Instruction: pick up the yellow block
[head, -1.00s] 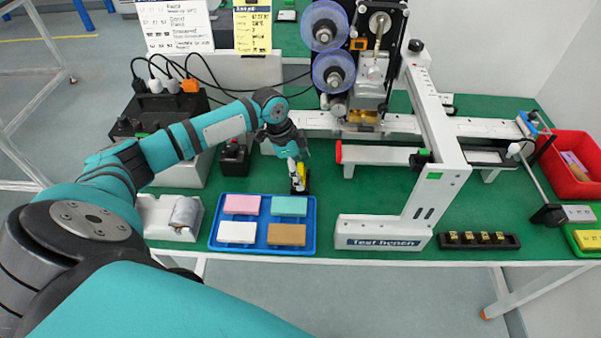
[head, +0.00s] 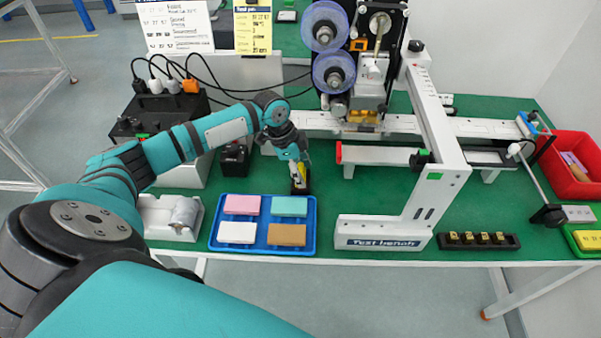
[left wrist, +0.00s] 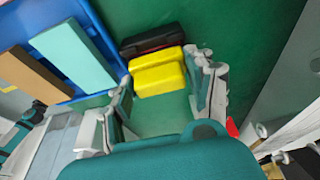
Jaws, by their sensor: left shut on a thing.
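The yellow block (left wrist: 158,72) is between the two fingers of my left gripper (left wrist: 168,92) in the left wrist view. In the head view my left gripper (head: 298,172) points down over the green table, just behind the right end of the blue tray, and it is shut on the yellow block (head: 301,173), which is mostly covered by the fingers. A black piece (left wrist: 152,40) lies right beside the yellow block. I cannot tell whether the block is clear of that piece or the table. My right gripper is not in view.
The blue tray (head: 262,247) holds pink, teal, white and brown blocks. The white test bench frame (head: 384,230) stands to the right. A black rack (head: 478,241), red bin (head: 577,180) and green tray (head: 575,247) are farther right. A grey roll (head: 185,213) on a white holder is left.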

